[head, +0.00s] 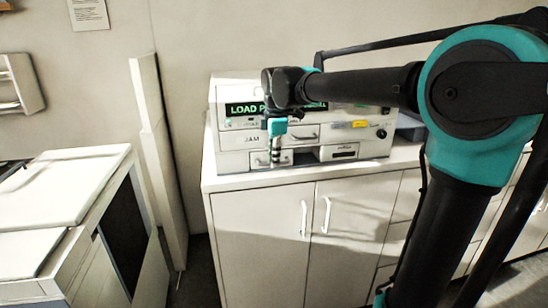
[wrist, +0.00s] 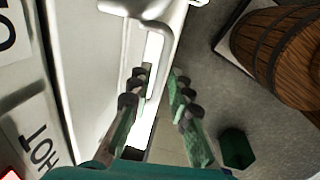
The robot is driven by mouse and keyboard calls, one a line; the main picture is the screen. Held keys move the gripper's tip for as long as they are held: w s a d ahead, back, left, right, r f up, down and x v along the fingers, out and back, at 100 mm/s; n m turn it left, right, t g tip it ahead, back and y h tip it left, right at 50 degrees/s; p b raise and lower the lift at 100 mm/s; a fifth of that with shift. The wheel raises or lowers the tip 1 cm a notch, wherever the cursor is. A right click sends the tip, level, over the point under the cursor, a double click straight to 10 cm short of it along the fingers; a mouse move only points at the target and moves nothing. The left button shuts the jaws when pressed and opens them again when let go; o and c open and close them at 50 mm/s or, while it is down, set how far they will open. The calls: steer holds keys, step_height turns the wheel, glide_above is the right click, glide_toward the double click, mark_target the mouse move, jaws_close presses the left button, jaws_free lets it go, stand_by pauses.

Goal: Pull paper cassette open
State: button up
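The white printer (head: 232,135) stands on a cabinet, with green text starting "LOAD P" on its dark display. The paper cassette (head: 234,162) is the low left drawer front, partly hidden behind my gripper (head: 274,155). In the wrist view, a pale bar handle (wrist: 162,65) stands out from the white front. My gripper (wrist: 160,82) is open, one finger on each side of the handle's end, with a gap visible. Whether a fingertip touches the handle cannot be told. The cassette's depth of opening is hidden.
The cabinet (head: 260,235) has two doors with upright handles below the printer. A white panel (head: 158,150) stands to its left, beside another white machine (head: 70,190). The wrist view shows a wooden barrel (wrist: 285,45) and a dark green object (wrist: 237,148) at right.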

jaws_close()
stand_by(0.3)
